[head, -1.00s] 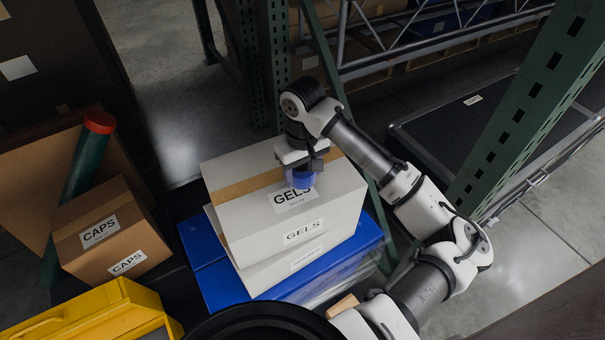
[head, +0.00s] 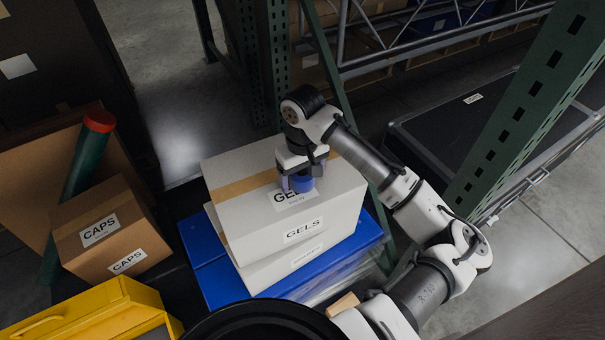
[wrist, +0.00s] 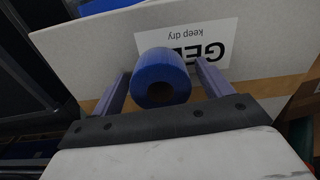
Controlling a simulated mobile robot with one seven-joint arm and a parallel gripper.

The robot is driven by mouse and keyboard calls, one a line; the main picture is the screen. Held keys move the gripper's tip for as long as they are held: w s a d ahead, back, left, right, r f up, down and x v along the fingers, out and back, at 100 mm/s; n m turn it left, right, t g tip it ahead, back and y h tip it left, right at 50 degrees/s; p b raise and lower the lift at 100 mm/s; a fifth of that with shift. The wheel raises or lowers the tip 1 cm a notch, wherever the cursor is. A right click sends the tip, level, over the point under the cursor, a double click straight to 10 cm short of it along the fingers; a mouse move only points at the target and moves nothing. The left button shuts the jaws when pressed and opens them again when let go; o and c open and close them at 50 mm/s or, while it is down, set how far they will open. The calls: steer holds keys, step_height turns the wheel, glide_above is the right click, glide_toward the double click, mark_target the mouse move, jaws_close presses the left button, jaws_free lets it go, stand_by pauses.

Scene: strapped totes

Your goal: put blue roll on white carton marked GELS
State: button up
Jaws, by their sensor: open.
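The blue roll (head: 302,185) is on the top face of the white carton marked GELS (head: 238,225), over part of the top label. My gripper (head: 301,178) is open around the roll, with one finger on each side. In the wrist view the roll (wrist: 160,78) stands between the two spread fingers, its hollow end towards the camera, with a narrow gap on either side. The GELS label is partly hidden behind the roll there. The roll's underside is hidden, but it appears to rest on the carton.
A brown CAPS box (head: 75,225), a green tube with a red cap (head: 85,165) and a yellow bin (head: 85,310) are at left. A green rack post (head: 525,120) stands at right. The carton's top left part is clear.

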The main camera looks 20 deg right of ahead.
mark_target(303, 172)
step_height(303, 172, up, 11)
steer(key=shift+b, duration=0.55)
steer(key=shift+r, duration=0.7)
steer(key=shift+w, duration=0.1)
